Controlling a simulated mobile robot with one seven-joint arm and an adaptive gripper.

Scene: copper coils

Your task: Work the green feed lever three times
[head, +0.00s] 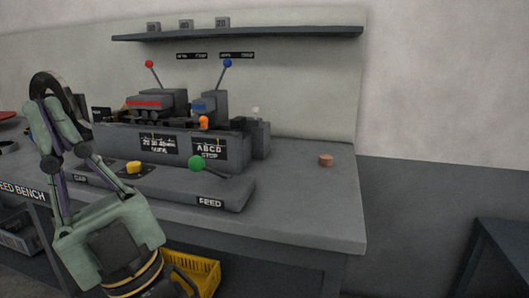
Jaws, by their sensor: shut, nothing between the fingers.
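The green feed lever shows as a green ball knob (197,163) on a short dark rod. It leans left over the low grey base, whose front carries a FEED label (210,203). My gripper (55,108) is large in the left foreground, with its fingers pointing up and shut, holding nothing. It is well to the left of the green knob in the picture and apart from it. My gripper hides part of the bench's left end.
A grey housing with red (149,63) and blue (227,63) ball levers stands behind the feed base. A yellow knob (134,167) sits left of the green one. A small copper-coloured piece (326,160) lies right on otherwise clear bench. A yellow crate (190,272) is below.

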